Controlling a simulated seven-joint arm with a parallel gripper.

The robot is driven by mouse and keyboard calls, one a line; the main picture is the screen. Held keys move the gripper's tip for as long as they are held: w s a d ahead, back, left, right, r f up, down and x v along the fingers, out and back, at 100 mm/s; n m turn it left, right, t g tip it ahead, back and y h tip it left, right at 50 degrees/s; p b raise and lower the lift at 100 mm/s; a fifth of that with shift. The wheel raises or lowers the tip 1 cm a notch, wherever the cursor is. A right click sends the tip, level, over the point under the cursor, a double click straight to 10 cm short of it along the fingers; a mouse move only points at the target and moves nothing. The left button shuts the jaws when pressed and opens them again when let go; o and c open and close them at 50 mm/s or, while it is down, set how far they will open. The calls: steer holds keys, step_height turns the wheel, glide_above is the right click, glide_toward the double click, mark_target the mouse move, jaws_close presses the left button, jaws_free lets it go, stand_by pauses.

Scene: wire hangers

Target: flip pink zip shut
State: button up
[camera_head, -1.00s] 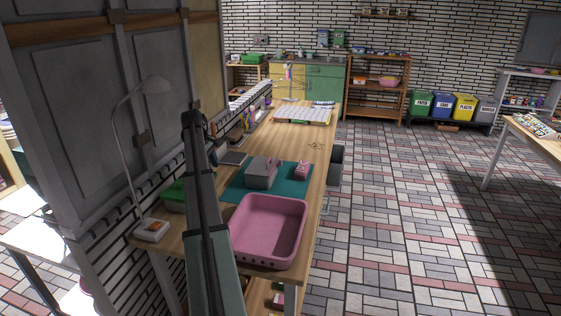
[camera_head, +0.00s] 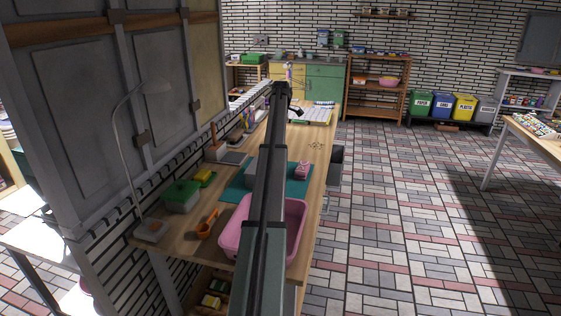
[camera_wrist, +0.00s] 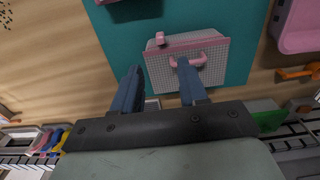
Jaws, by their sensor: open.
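A pale grey case (camera_wrist: 187,62) with a fine grid pattern lies on the teal mat (camera_wrist: 228,75) in the wrist view. It has a pink strip along its far edge, a small pink tab (camera_wrist: 162,40) there and a pink loop handle (camera_wrist: 198,61). My gripper (camera_wrist: 160,67) is open and empty over the case's near side. Its right finger overlaps the handle in the picture; contact cannot be told. In the head view, my arm hides most of the case (camera_head: 251,174).
A pink basket (camera_head: 231,238) stands at the table's near end. A green-lidded box (camera_head: 181,196), an orange object (camera_head: 207,224) and a lamp (camera_head: 152,230) stand left of it. The shelf-side wall bounds the table on the left.

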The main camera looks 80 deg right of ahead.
step_height(320, 180, down, 12)
steer(key=shift+f, duration=0.2)
stand_by(0.4)
steer(key=shift+c, duration=0.3)
jaws_close()
